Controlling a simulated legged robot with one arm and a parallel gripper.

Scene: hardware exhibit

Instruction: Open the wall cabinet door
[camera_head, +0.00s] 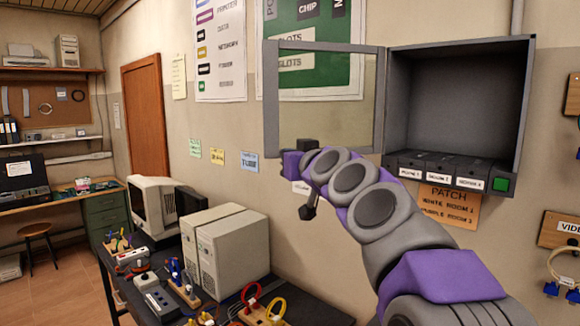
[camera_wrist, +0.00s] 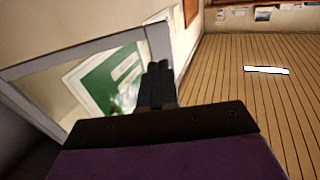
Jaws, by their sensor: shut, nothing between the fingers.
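The wall cabinet (camera_head: 458,62) is a grey box on the wall at the right in the head view. Its framed glass door (camera_head: 270,100) stands swung wide to the left, and the inside is exposed. My gripper (camera_wrist: 158,85) is shut and empty in the wrist view, with its dark fingers together. The door's grey frame (camera_wrist: 75,50) and glass show just left of and behind the fingers; I cannot tell whether they touch. In the head view my arm reaches up to the door's lower edge, and the fingers are hard to make out.
Below left, a dark table (camera_head: 140,290) holds a beige computer (camera_head: 225,245), a monitor (camera_head: 150,208) and cable stands. Open wooden floor (camera_wrist: 245,110) shows in the wrist view.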

